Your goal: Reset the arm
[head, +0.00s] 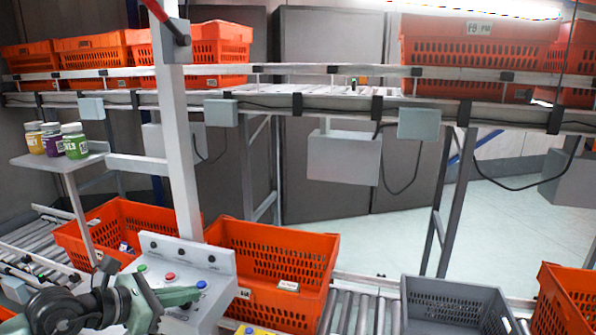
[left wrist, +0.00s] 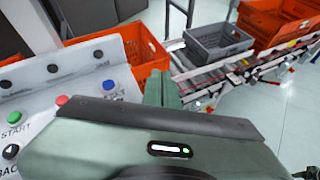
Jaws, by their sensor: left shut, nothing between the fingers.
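My left arm comes in from the lower left in the head view. Its green-grey left gripper (head: 178,297) is at the control panel (head: 190,256), close to the panel's lower front. The gripper is shut and empty. The panel carries a green button (head: 142,268), a red button (head: 170,276) and a blue button (head: 202,285). In the left wrist view the shut fingers (left wrist: 163,88) point past the panel's right side, with the blue button (left wrist: 108,85) to their left. I cannot tell whether the fingers touch the panel. My right gripper is not in view.
Orange totes (head: 275,235) and a grey tote (head: 455,305) stand on the lower roller conveyor. A post (head: 178,140) rises behind the panel. Several jars (head: 75,141) stand on a small shelf (head: 62,160). More orange totes (head: 480,45) sit on the upper conveyor.

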